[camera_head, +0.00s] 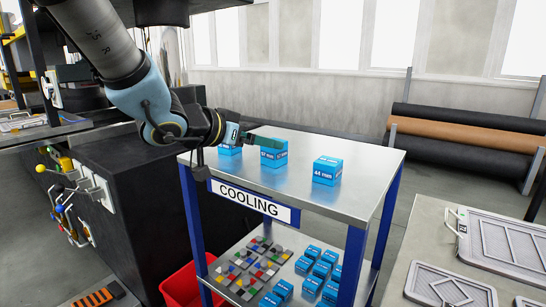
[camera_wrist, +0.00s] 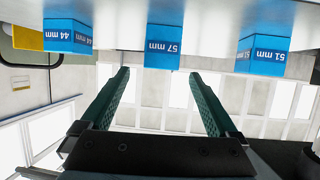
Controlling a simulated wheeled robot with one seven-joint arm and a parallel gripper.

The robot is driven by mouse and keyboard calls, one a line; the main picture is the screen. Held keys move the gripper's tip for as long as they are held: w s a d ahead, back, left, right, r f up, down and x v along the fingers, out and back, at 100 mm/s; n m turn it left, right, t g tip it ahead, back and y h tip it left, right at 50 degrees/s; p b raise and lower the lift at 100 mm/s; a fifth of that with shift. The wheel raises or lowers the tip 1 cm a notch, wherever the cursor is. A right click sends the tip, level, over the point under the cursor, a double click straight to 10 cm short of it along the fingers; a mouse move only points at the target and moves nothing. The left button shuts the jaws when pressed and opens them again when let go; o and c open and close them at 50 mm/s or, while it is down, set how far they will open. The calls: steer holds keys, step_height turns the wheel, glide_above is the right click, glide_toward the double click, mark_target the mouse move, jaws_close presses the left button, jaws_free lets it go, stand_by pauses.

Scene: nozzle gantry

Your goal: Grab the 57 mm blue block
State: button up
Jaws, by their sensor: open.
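The 57 mm blue block (camera_head: 273,158) stands in the middle of the metal top of the table labelled COOLING (camera_head: 305,190). In the upside-down wrist view the 57 mm block (camera_wrist: 163,45) lies beyond my fingertips, in line with the gap between them. My gripper (camera_wrist: 158,73) is open and empty, with its two green fingers apart. In the head view my gripper (camera_head: 268,138) reaches in from the left at about the height of the block's top; one finger overlaps the block's upper edge. I cannot tell the exact distance between fingertips and block.
The 44 mm block (camera_head: 327,170) stands to the right. The 51 mm block (camera_wrist: 262,48) stands on the other side, partly behind my gripper in the head view (camera_head: 229,150). A lower shelf holds several small blue blocks (camera_head: 312,268). A red bin (camera_head: 183,287) stands below left.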

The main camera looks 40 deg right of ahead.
steer(key=p+x, duration=0.2)
steer(key=x, duration=0.7)
steer(key=shift+f, duration=0.1)
jaws_close()
stand_by(0.7)
